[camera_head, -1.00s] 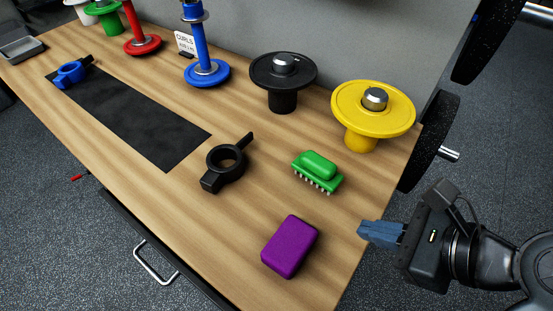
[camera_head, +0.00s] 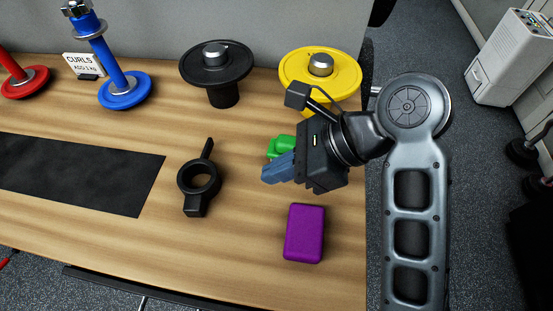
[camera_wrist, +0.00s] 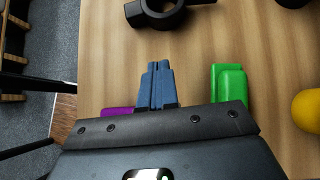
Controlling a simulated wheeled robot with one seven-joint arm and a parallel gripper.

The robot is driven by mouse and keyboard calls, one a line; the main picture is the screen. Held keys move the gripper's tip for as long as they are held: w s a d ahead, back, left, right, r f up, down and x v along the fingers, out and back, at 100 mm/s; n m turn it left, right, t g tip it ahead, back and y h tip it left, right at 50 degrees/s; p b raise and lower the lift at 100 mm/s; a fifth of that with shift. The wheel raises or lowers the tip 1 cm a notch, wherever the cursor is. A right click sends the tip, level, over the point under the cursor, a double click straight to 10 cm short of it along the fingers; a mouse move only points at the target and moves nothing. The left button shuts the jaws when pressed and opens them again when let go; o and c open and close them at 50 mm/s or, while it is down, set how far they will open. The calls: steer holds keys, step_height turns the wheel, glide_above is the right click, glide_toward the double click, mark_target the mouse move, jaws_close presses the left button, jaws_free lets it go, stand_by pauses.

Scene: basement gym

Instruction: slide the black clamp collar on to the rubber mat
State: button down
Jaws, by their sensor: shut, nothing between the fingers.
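The black clamp collar (camera_head: 198,187) lies on the wooden bench to the right of the black rubber mat (camera_head: 75,174), apart from it, with bare wood between them. It also shows at the top of the wrist view (camera_wrist: 158,14), partly cut off. My gripper (camera_head: 266,177) is above the bench to the right of the collar, its blue fingers pointing left toward it. In the wrist view the fingers (camera_wrist: 157,66) are together and empty, apart from the collar.
A green brush (camera_head: 281,146) is partly hidden behind my gripper, and a purple block (camera_head: 305,233) lies in front of it. Black (camera_head: 215,62) and yellow (camera_head: 318,68) flanged stands and a blue post (camera_head: 121,92) line the back. The wood between collar and mat is clear.

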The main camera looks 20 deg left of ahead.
mark_target(215, 187)
steer(key=x, duration=0.6)
steer(key=shift+s+a+f, duration=0.1)
steer(key=shift+a+f, duration=0.05)
steer(key=shift+a, duration=0.2)
steer(key=shift+s+a, duration=0.15)
steer(key=shift+a, duration=0.4)
steer(key=shift+s+a, duration=0.2)
steer(key=shift+a, duration=0.35)
steer(key=shift+s+a, duration=0.15)
steer(key=shift+a, duration=0.4)
